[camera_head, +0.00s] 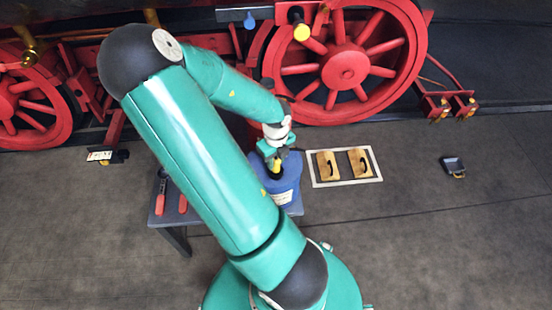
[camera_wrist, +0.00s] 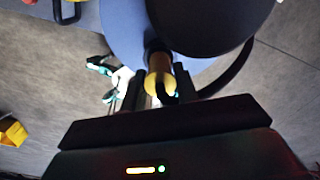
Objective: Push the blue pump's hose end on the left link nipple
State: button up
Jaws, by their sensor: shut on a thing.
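The blue pump (camera_head: 284,188) stands on a small grey table in the head view, partly hidden by my arm. My gripper (camera_head: 276,150) is just above it. In the wrist view my gripper (camera_wrist: 160,88) is shut on the brass-yellow hose end (camera_wrist: 159,72), with one dark finger on each side. The blue pump (camera_wrist: 120,30) fills the top of that view behind a large dark round shape. A black hose (camera_wrist: 232,70) curves away to the right. A small blue fitting (camera_head: 249,20) and a yellow-capped one (camera_head: 301,32) show on the locomotive; I cannot tell which is the left link nipple.
The grey table (camera_head: 160,215) also holds red-handled tools (camera_head: 183,204). Wooden chocks (camera_head: 328,165) lie inside a white floor frame (camera_head: 345,182). A small dark box (camera_head: 454,166) lies further right. Red locomotive wheels (camera_head: 345,66) line the back. The floor at right is mostly clear.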

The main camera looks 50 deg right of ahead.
jog(key=shift+r, duration=2.75)
